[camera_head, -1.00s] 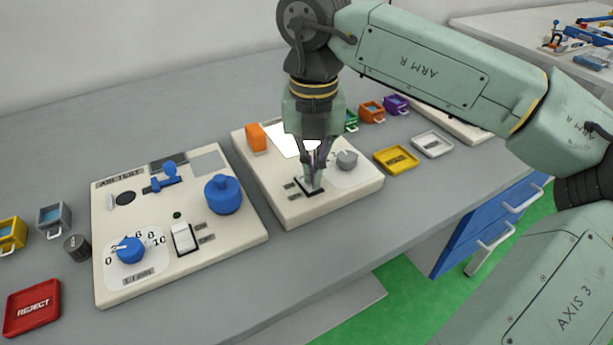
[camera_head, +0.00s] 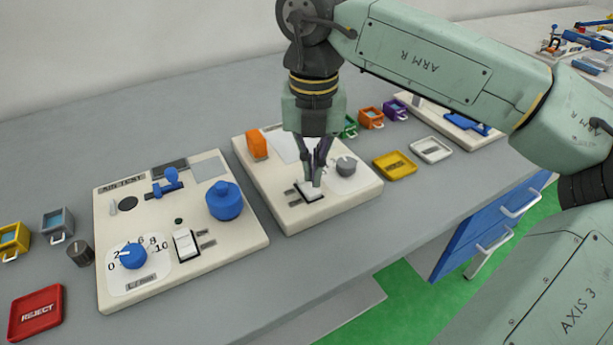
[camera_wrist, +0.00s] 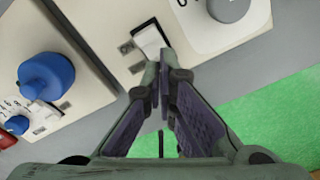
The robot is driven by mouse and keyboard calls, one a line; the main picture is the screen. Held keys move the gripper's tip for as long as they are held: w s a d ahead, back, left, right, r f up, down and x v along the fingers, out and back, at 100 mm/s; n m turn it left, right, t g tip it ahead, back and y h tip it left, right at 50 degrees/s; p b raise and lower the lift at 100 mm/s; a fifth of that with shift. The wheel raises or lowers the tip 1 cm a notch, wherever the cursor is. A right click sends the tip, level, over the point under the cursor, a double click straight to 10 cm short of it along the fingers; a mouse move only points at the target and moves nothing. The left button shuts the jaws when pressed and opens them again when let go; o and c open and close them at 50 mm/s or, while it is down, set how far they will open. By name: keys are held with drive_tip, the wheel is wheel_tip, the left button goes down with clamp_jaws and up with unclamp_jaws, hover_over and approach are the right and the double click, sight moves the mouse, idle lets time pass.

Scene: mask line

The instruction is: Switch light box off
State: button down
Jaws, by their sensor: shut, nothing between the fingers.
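The light box (camera_head: 335,211) is the cream unit in the middle of the bench. Its panel (camera_head: 281,146) is dull grey and unlit. Its white rocker switch (camera_head: 306,194) sits in a black frame near the front edge and also shows in the wrist view (camera_wrist: 150,38). My gripper (camera_head: 315,182) points down with its fingers shut and empty. The fingertips are at the near end of the rocker in the wrist view (camera_wrist: 161,66); I cannot tell whether they touch it. They partly hide the switch.
A grey knob (camera_head: 346,166) stands right of the switch, and an orange block (camera_head: 257,145) is at the box's back left. The air test unit (camera_head: 232,238) with blue knobs is to the left. Yellow (camera_head: 395,166) and white (camera_head: 432,150) trays lie right.

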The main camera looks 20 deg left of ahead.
sight(312, 190)
drive_tip(key=shift+r+p, duration=1.25)
drive_tip(key=shift+r, duration=1)
